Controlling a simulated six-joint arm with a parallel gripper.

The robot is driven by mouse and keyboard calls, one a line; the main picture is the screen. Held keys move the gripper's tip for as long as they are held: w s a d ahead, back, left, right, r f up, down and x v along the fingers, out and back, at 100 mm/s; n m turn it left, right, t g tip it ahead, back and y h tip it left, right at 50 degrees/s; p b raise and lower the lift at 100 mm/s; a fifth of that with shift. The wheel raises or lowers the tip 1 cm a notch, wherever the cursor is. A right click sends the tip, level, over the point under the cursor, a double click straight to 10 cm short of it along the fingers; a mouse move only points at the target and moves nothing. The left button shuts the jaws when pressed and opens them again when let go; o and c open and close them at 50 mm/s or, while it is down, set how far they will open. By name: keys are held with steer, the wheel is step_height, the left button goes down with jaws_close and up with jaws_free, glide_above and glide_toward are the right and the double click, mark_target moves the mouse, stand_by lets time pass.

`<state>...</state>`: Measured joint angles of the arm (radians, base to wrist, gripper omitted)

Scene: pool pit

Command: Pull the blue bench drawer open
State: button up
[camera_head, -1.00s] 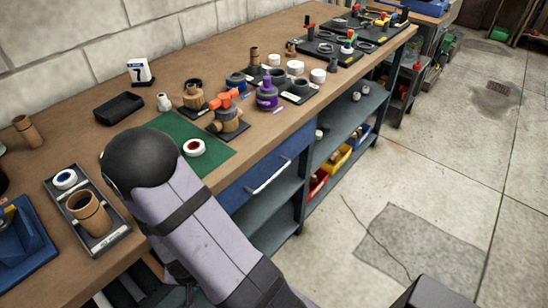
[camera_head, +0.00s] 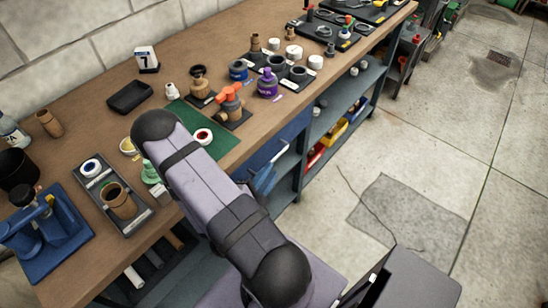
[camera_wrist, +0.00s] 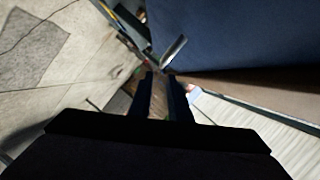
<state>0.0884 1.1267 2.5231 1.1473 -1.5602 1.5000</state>
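The blue bench drawer (camera_head: 290,133) is under the front edge of the wooden bench top. In the head view my arm hides its left part. Its front fills the upper right of the wrist view (camera_wrist: 245,35). Its pale metal bar handle (camera_wrist: 174,50) stands out from that front, just beyond my fingertips. My gripper (camera_wrist: 160,78) is open, with a gap between its two dark fingers. The handle looks close to the right fingertip; I cannot tell whether they touch. In the head view my gripper is not clearly visible.
The bench top (camera_head: 92,150) carries a green mat (camera_head: 222,140), a grey tray (camera_head: 139,213), a blue fixture (camera_head: 45,240) and several bottles and fittings. Open shelves with a yellow bin (camera_head: 334,131) are right of the drawer.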

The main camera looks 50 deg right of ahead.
mark_target(274, 158)
steer(key=shift+n+t, duration=0.3)
steer(key=shift+n, duration=0.1)
steer(key=shift+w+a+f+p+x, duration=0.1)
steer(key=shift+w+p+x, duration=0.15)
steer(key=shift+x, duration=1)
steer(key=shift+w+a+f+p+x, duration=0.1)
steer(key=shift+p+x, duration=0.15)
steer(key=shift+x, duration=1)
steer(key=shift+w+f+p+x, duration=0.1)
steer(key=shift+w+p+x, duration=0.15)
steer(key=shift+x, duration=0.95)
